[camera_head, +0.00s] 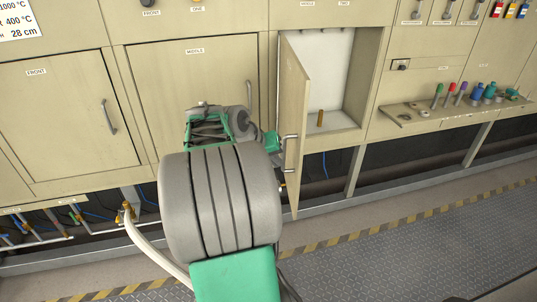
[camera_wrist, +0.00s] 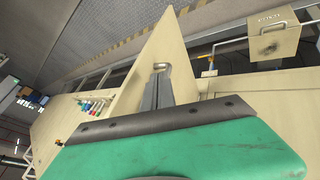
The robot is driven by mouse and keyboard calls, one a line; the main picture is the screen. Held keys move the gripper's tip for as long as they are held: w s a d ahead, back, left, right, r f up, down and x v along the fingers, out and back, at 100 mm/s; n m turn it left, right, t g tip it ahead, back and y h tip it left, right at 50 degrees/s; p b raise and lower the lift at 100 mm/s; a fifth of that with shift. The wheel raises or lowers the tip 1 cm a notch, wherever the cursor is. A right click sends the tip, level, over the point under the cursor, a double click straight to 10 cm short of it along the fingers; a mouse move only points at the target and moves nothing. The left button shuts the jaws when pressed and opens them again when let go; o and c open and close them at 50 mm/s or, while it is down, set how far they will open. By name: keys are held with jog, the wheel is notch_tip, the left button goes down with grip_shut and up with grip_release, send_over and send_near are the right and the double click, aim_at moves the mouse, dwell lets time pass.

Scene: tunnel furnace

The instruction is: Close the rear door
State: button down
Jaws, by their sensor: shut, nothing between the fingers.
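The rear door (camera_head: 294,100) is a tan panel standing open, sticking out from the left side of its compartment (camera_head: 325,75). A metal handle (camera_head: 291,153) shows on it. The compartment is pale inside, with a small brown cylinder (camera_head: 320,118) on its floor. My gripper (camera_head: 283,142) is at the door's left side, mostly hidden behind my arm in the head view. In the wrist view, my gripper (camera_wrist: 160,70) has its grey fingers together and empty, pointing at the tan door panel (camera_wrist: 177,45). I cannot tell whether they touch it.
The closed middle door (camera_head: 155,80) and front door (camera_head: 65,115) are to the left. A shelf (camera_head: 450,115) with several coloured tools is to the right. The metal floor (camera_head: 430,245) at lower right is clear.

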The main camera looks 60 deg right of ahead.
aim_at(297, 167)
jog(key=s+d, duration=0.1)
jog(key=s+d+f+p, duration=0.1)
jog(key=s+d, duration=0.1)
jog(key=shift+s+f, duration=0.1)
jog(key=shift+s, duration=0.1)
jog(key=shift+d, duration=0.15)
